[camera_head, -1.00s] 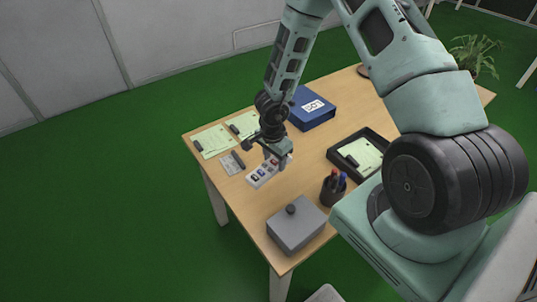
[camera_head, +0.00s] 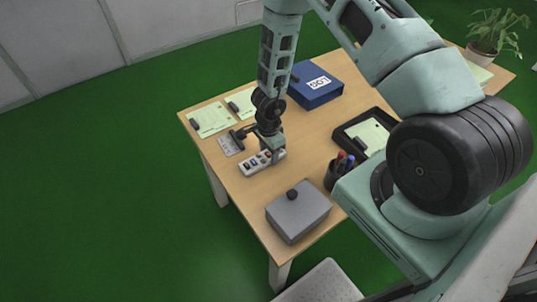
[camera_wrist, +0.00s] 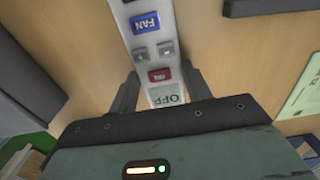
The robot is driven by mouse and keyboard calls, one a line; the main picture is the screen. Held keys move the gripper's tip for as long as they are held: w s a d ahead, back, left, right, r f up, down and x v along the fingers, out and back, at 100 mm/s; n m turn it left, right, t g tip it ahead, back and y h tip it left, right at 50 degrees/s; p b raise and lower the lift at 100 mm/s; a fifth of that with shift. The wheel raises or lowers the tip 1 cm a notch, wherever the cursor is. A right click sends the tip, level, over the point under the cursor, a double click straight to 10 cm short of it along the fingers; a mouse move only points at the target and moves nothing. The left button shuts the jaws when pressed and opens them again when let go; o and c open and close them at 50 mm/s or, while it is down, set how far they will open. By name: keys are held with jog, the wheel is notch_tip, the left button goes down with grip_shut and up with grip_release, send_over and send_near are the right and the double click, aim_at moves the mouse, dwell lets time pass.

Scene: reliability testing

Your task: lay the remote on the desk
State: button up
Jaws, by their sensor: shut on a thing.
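The remote (camera_head: 260,163) is a white bar with coloured buttons. In the wrist view the remote (camera_wrist: 152,47) shows a blue FAN button, a red button and an OFF label. My gripper (camera_head: 258,145) is shut on it, with one dark finger on each side of its near end in the wrist view (camera_wrist: 160,88). The remote lies low over the front left part of the desk (camera_head: 230,185). I cannot tell whether its underside touches the desk top.
A grey lidded box (camera_head: 298,212) and a pen cup (camera_head: 340,176) stand to the right of the remote. A small card (camera_head: 230,146) lies left of my gripper.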

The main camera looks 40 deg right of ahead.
aim_at(269, 154)
jog(key=o, duration=1.1)
jog(key=shift+o, duration=0.2)
notch_tip(269, 154, up, 12)
jog(key=p, duration=0.5)
jog(key=w+a+r+n+t+y, duration=0.25)
jog(key=a+r+n, duration=0.35)
jog(key=a+r, duration=0.35)
jog(key=s+a+r+n+y, duration=0.2)
jog(key=s+a+r+n, duration=0.3)
jog(key=a+r, duration=0.4)
jog(key=s+a+r+n+g, duration=0.2)
jog(key=s+a+r+n, duration=0.3)
jog(key=s+n, duration=0.3)
jog(key=s+d+r+n+h, duration=0.2)
jog(key=s+n, duration=0.1)
jog(key=s, duration=0.3)
jog(key=s+d+r+n+h, duration=0.1)
jog(key=s+d+n+h, duration=0.1)
jog(key=s, duration=0.4)
jog(key=shift+s+d+r+n, duration=0.15)
jog(key=shift+d+r+n, duration=0.2)
jog(key=shift+n, duration=0.55)
